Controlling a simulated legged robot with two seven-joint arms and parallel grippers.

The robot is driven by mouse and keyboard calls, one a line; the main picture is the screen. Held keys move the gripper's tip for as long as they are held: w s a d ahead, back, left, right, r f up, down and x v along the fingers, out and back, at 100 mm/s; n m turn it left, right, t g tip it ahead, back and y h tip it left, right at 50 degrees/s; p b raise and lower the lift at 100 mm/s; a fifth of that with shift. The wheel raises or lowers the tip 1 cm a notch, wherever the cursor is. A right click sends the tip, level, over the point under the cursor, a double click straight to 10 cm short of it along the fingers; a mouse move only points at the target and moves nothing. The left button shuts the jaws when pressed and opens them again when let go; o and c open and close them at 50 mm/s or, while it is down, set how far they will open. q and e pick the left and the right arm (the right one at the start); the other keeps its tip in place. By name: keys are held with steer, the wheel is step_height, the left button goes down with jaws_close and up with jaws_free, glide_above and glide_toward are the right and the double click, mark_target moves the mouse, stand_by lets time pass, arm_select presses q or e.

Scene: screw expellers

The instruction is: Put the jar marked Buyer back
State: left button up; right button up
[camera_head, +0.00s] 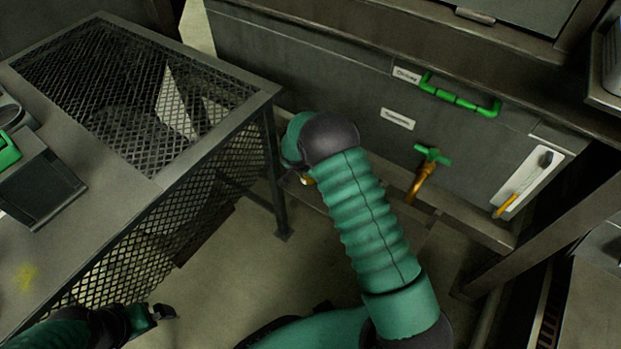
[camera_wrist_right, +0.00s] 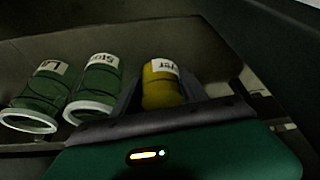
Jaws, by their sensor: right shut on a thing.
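In the right wrist view, a yellow jar (camera_wrist_right: 160,88) with a white label ending in "yer" is between the fingers of my right gripper (camera_wrist_right: 161,102). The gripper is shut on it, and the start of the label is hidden. In the head view my right arm hides most of its gripper, and only a small yellow spot shows beside the wrist. My left gripper (camera_head: 152,314) is low at the left of the head view, apart from the jar; its jaws are too small and dark to read.
Two green jars with pale rims, one labelled "Sto..." (camera_wrist_right: 95,85) and one "L..." (camera_wrist_right: 40,97), are left of the yellow jar. A mesh-sided table (camera_head: 215,135) stands at left. A grey machine with a green handle (camera_head: 460,98) and an orange tap (camera_head: 424,175) is behind.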

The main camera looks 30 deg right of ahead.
steer(key=f+b, duration=0.1)
steer(key=f, duration=0.1)
steer(key=f+b, duration=0.1)
steer(key=b, duration=0.1)
steer(key=shift+w+d+f, duration=0.15)
steer(key=shift+d+f, duration=0.05)
steer(key=shift+f, duration=0.2)
steer(key=shift+r, duration=0.15)
jaws_close()
steer(key=shift+d, duration=0.15)
steer(key=shift+f, duration=0.3)
steer(key=o, duration=1.1)
jaws_free()
steer(key=shift+a, duration=0.2)
steer(key=shift+o, duration=0.9)
steer(key=shift+f, duration=0.1)
